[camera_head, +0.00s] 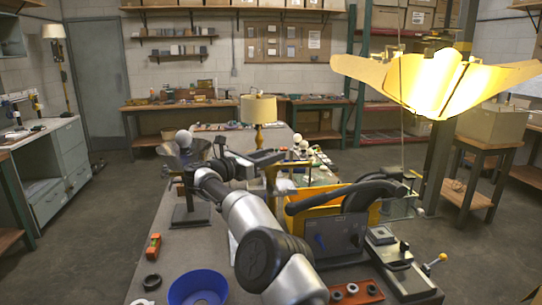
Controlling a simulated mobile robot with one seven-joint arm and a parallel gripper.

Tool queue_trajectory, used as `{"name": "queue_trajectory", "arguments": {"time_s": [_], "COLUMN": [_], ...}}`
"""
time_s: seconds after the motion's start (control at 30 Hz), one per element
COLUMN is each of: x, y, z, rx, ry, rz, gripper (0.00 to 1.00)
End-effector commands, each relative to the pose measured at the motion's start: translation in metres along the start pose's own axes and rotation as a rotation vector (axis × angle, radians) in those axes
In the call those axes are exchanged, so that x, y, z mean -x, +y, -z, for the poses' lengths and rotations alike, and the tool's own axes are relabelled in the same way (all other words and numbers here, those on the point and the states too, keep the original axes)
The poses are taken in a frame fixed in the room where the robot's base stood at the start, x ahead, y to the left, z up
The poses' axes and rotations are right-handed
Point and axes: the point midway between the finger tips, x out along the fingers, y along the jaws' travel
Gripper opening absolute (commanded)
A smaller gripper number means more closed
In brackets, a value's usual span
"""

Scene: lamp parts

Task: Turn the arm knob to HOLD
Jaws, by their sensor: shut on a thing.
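My gripper (274,157) is small in the view, beyond my pale forearm, with its dark end pointing right. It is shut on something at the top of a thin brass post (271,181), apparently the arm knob. The knob itself is too small and too covered by the dark jaws to make out. No HOLD mark can be read, so I cannot tell which way the knob is turned. A dark lamp stand (190,213) with a metal shade and a white bulb (183,138) stands left of my arm.
A blue bowl (198,287), an orange level (153,246) and a black ring (152,281) lie at the front left of the bench. A yellow bin (318,206) and dark machine (336,239) crowd the right. A table lamp (258,112) stands behind.

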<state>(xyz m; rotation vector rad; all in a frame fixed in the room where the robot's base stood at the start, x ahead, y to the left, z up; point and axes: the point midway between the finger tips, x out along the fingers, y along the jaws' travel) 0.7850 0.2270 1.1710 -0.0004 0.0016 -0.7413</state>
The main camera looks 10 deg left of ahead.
Motion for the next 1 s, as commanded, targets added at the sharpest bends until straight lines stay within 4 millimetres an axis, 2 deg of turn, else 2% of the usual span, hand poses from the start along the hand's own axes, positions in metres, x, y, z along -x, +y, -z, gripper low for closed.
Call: {"name": "queue_trajectory", "arguments": {"time_s": [0.07, 0.1, 0.2, 0.57, 0.67, 0.9, 1.0], "x": [-0.001, -0.001, -0.001, -0.001, 0.0, 0.0, -0.001], "y": [-0.001, -0.001, 0.0, 0.0, 0.0, 0.0, -0.001], "z": [-0.004, -0.004, -0.004, -0.007, -0.02, -0.075, -0.091], "rx": [-0.003, -0.003, -0.003, -0.003, -0.005, -0.004, -0.003], "ry": [-0.007, -0.007, -0.006, -0.003, -0.003, -0.003, -0.004], "rz": [0.0, 0.0, 0.0, 0.0, -0.001, 0.0, 0.0], "gripper": [0.11, 0.37, 0.53, 0.53, 0.53, 0.53, 0.53]}}
